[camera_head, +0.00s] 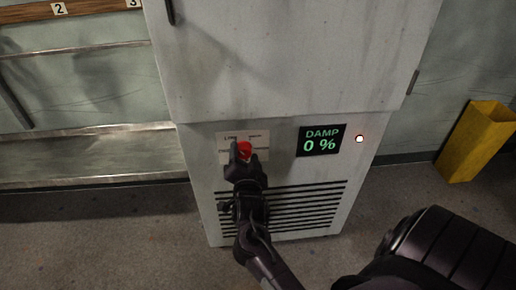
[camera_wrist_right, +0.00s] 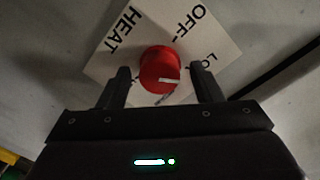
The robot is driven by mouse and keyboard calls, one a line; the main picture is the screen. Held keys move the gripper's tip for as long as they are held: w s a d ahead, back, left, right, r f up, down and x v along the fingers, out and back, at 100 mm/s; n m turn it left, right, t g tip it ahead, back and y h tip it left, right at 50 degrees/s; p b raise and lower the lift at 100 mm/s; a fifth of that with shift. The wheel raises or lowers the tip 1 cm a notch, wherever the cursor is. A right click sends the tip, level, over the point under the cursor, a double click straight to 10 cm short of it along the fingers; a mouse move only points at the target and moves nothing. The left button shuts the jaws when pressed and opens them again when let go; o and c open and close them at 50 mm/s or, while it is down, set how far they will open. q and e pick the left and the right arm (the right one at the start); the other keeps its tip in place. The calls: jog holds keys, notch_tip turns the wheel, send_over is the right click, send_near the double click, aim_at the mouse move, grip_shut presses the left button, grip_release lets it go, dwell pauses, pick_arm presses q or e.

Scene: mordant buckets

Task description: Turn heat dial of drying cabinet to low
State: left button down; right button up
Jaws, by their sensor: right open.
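The drying cabinet (camera_head: 285,60) is a tall pale grey box in the middle of the head view. Its red heat dial (camera_head: 245,149) sits on a white label plate low on the front. In the right wrist view the red dial (camera_wrist_right: 160,70) has a white pointer line, and the plate (camera_wrist_right: 215,30) reads HEAT, OFF and a partly hidden word starting LO. The pointer lies toward the lower right of the dial. My right gripper (camera_wrist_right: 165,82) is open, with one finger on each side of the dial; I cannot tell whether they touch it. My left gripper is not in view.
Vent slots (camera_head: 310,205) lie below. A yellow bin (camera_head: 478,140) stands at the right. Metal shelves (camera_head: 85,155) are at the left. Floor between cabinet and bin is clear.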

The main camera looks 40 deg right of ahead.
jog(key=n, duration=0.7)
jog(key=shift+a+b, duration=0.1)
jog(key=shift+b, duration=0.3)
jog(key=n+b, duration=0.1)
jog(key=n, duration=0.5)
jog(key=shift+f+b, duration=0.2)
jog(key=shift+b, duration=0.15)
jog(key=p+v, duration=0.2)
jog(key=v, duration=0.6)
notch_tip(320, 180, down, 16)
jog(key=a+n+g+y+p, duration=0.3)
jog(key=n+y+p, duration=0.15)
jog(key=p, duration=0.35)
jog(key=s+f+g+y+p, duration=0.2)
jog(key=s+f+g+p, duration=0.3)
jog(key=s+f, duration=0.9)
jog(key=shift+s+a+n+y+p, duration=0.25)
jog(key=shift+n+y+p, duration=0.15)
jog(key=shift+p, duration=0.4)
jog(key=shift+w, duration=0.1)
